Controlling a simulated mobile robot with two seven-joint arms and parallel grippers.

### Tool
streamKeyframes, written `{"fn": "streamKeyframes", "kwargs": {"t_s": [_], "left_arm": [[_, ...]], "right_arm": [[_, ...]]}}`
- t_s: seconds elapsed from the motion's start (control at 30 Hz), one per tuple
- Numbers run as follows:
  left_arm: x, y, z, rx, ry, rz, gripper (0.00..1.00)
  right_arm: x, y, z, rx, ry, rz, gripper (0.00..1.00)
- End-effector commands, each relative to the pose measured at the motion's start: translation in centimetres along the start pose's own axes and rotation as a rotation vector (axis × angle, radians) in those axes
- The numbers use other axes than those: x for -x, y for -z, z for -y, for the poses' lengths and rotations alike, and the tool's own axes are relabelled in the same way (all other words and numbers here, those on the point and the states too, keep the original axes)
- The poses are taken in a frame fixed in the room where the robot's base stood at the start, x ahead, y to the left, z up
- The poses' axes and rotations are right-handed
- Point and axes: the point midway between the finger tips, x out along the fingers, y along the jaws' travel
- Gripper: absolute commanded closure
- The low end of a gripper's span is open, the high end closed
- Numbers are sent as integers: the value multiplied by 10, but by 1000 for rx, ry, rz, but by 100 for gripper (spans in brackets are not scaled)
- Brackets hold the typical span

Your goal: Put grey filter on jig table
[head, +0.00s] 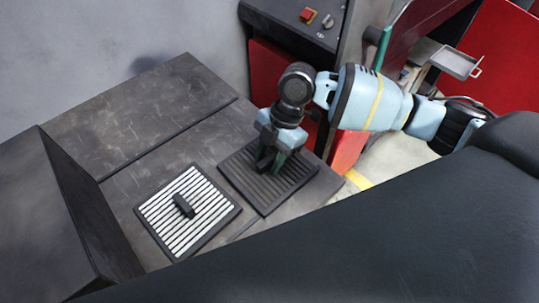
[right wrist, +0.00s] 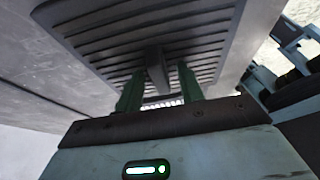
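The grey filter (head: 297,177) is a dark, square, slatted panel lying flat at the right part of a dark, scuffed table (head: 150,120). I cannot tell whether this is the jig table. My right gripper (head: 271,163) is over the filter, pointing down. In the right wrist view its green fingers (right wrist: 161,90) are apart, with the filter's upright handle (right wrist: 156,68) between them and a gap visible on each side. The slats of the grey filter (right wrist: 110,42) fill the upper part of that view. My left gripper is not in view.
A white-slatted filter (head: 173,228) with a dark handle lies left of the grey one. A dark raised block (head: 85,215) borders the table at left. A control panel (head: 297,22) with a red button stands behind. The table's back left is clear.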

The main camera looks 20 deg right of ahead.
Motion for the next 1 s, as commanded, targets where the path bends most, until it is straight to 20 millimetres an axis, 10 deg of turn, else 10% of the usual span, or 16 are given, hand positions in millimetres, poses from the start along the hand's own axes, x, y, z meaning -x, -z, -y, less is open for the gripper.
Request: {"fn": "streamKeyframes", "kwargs": {"t_s": [0.6,1.0], "left_arm": [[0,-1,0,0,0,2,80],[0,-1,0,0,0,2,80]], "right_arm": [[68,0,-1,-1,-2,0,62],[77,0,0,-1,0,0,62]]}}
